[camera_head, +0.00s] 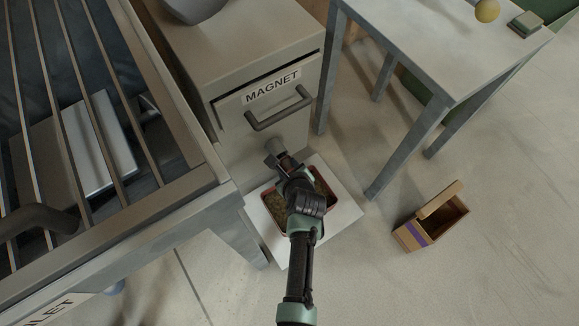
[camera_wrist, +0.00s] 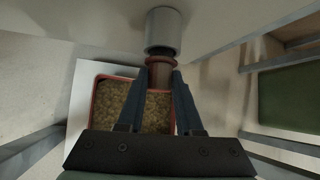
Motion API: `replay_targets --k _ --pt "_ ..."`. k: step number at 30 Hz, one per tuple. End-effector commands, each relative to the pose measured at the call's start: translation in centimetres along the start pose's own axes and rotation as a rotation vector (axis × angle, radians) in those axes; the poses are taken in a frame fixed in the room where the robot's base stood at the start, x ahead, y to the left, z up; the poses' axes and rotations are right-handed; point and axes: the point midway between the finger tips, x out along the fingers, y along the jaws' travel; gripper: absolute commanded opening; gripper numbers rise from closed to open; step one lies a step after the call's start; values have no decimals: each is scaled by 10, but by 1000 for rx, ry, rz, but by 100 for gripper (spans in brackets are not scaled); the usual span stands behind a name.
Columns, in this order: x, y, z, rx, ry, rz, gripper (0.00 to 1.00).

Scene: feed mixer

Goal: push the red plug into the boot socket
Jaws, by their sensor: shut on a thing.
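The red plug (camera_wrist: 160,76) is between the two fingers of my gripper (camera_wrist: 161,84) in the wrist view, and the fingers are shut on it. The boot socket (camera_wrist: 163,30) is a grey cylinder on the cabinet front, straight ahead of the plug. The plug's far end meets the socket's rim in the picture; I cannot tell how far it is inside, if at all. In the head view the socket (camera_head: 275,147) shows just beyond my gripper (camera_head: 281,163), and the plug is hidden there by my gripper.
A red-rimmed tray (camera_head: 266,206) of brown pellets stands on a white slab (camera_head: 343,212) below my gripper. The cabinet has a MAGNET drawer (camera_head: 262,106). A grated bin (camera_head: 195,183) is at left, a table (camera_head: 432,60) and an open cardboard box (camera_head: 412,236) at right.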

Motion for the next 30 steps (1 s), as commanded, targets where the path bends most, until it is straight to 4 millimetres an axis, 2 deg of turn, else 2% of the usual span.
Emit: replay_targets --k 11,12,17,18,26,30 --pt "5 0 7 -1 -1 0 0" --pt "5 0 7 -1 -1 0 38" --pt "5 0 6 -1 -1 0 67" --pt "5 0 6 -1 -1 0 70" --pt "4 0 6 0 0 0 70" --pt "-5 -1 8 0 0 0 70"
